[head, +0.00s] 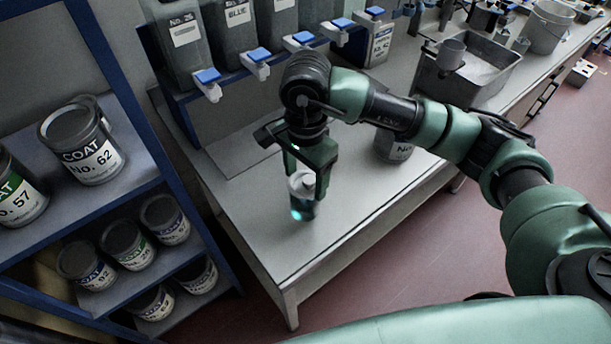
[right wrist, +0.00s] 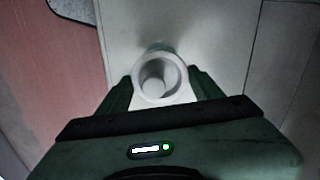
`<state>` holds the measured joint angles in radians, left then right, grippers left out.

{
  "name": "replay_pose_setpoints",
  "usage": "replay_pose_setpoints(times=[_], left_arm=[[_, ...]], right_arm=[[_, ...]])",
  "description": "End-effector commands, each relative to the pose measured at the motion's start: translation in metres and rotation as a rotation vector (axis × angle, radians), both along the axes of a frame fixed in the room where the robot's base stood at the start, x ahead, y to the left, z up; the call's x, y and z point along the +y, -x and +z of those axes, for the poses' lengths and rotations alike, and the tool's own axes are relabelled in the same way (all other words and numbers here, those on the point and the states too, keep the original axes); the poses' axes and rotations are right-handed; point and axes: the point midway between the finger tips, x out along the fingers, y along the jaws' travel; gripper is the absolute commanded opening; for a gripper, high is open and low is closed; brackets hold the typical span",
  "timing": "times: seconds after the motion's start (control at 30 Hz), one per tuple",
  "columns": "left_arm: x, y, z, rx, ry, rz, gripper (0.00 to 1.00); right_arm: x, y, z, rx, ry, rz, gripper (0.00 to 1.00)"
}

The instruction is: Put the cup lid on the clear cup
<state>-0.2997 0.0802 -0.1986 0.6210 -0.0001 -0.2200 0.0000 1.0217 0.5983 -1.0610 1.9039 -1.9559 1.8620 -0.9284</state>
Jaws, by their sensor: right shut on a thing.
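My right gripper (head: 307,183) points down over the near part of the workbench, shut on the white cup lid (head: 301,185). In the right wrist view the lid (right wrist: 158,68) is a pale round piece with a raised rim, between the two fingertips (right wrist: 163,90). The clear cup (head: 303,210), with a teal tint, is directly below the fingers on the bench. The lid is at the cup's top; I cannot tell whether it is seated or just above. In the wrist view I cannot make out the cup beneath the lid. My left gripper is out of view.
The bench (head: 255,225) is clear around the cup. A labelled can (head: 393,147) stands behind my right forearm. Dispensers with blue-topped taps (head: 207,78) line the back. A grey basin (head: 478,75) is at upper right. A shelf of paint cans (head: 82,143) is at left.

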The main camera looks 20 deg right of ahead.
Motion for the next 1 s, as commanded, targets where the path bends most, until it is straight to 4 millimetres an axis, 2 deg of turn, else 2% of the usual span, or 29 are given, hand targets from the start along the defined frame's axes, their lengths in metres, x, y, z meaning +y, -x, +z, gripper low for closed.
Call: replay_pose_setpoints(times=[0.47, 1.0], left_arm=[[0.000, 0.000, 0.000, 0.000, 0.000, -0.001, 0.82], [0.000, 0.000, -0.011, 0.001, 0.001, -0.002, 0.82]], right_arm=[[0.000, 0.000, 0.000, 0.000, 0.000, 0.000, 0.29], [0.000, 0.000, -0.003, -0.001, 0.000, 0.000, 0.29]])
